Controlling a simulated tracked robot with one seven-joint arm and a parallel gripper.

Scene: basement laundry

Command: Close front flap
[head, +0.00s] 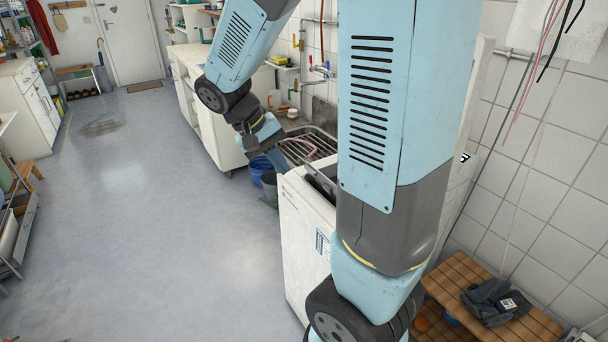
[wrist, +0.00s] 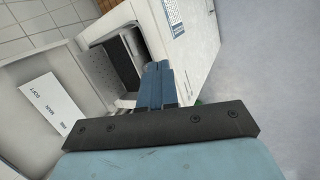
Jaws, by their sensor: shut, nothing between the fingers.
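The washing machine (head: 304,222) is a white top-loader, partly hidden behind my arm in the head view. In the wrist view its white body (wrist: 196,40) shows at the upper middle, with its top opening beside my fingers. A dark panel (wrist: 122,62) with a pale edge stands in that opening; it looks like a flap, but I cannot tell whether it is the front one. A dark piece (head: 321,184) also shows at the machine's top in the head view. My gripper (wrist: 157,84) is shut and empty, its blue fingers at the opening's edge; contact is unclear.
The raised lid (wrist: 25,75) with a white detergent label stands at left in the wrist view. Behind the machine are a steel sink (head: 312,146) and a blue bucket (head: 259,168). A wooden slatted stool (head: 470,272) stands at right. Open floor lies left.

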